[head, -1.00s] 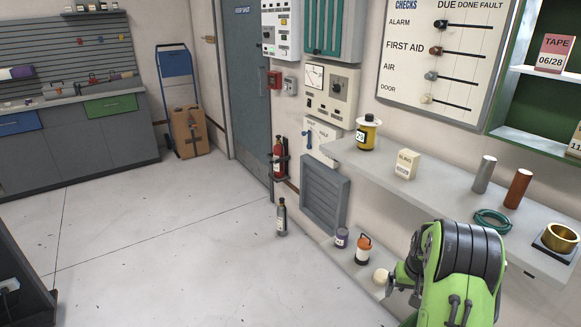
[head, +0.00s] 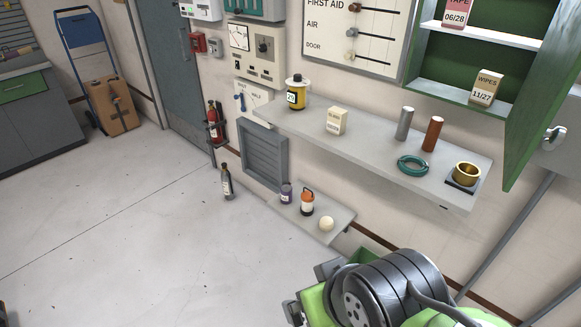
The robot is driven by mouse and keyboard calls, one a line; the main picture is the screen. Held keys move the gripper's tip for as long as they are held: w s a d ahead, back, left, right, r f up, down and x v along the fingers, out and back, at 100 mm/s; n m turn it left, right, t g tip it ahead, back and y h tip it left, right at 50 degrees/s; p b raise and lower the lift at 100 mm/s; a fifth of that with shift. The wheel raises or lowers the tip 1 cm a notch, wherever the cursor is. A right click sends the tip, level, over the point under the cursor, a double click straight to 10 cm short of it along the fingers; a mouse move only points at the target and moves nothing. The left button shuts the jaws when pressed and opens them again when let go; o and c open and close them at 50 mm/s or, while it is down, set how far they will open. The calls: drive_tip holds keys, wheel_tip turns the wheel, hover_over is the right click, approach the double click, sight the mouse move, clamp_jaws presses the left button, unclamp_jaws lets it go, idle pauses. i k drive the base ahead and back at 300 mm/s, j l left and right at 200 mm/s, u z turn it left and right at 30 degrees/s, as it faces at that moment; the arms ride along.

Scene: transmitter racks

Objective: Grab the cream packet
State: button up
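The cream packet (head: 336,121) is a small upright box with dark print on its front. It stands on the long grey wall shelf (head: 375,151), right of a yellow canister with a black lid (head: 296,93). My arm, green with black ribbed parts, fills the bottom right of the head view. My gripper (head: 305,293) is at the arm's left end, low in the view and well below the packet in the picture, not touching it.
Along the shelf are a grey cylinder (head: 404,123), a brown cylinder (head: 433,134), a teal ring (head: 413,165) and a brass cup (head: 466,173). A lower shelf (head: 325,229) holds a purple tin, an orange-and-white lantern and a cream ball. A green cabinet door (head: 545,100) stands open at right.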

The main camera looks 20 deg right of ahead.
sight(336, 117)
drive_tip(key=z, duration=1.05)
drive_tip(key=k+j, duration=0.15)
drive_tip(key=k, duration=0.25)
drive_tip(key=k+j, duration=0.15)
drive_tip(key=k, duration=0.25)
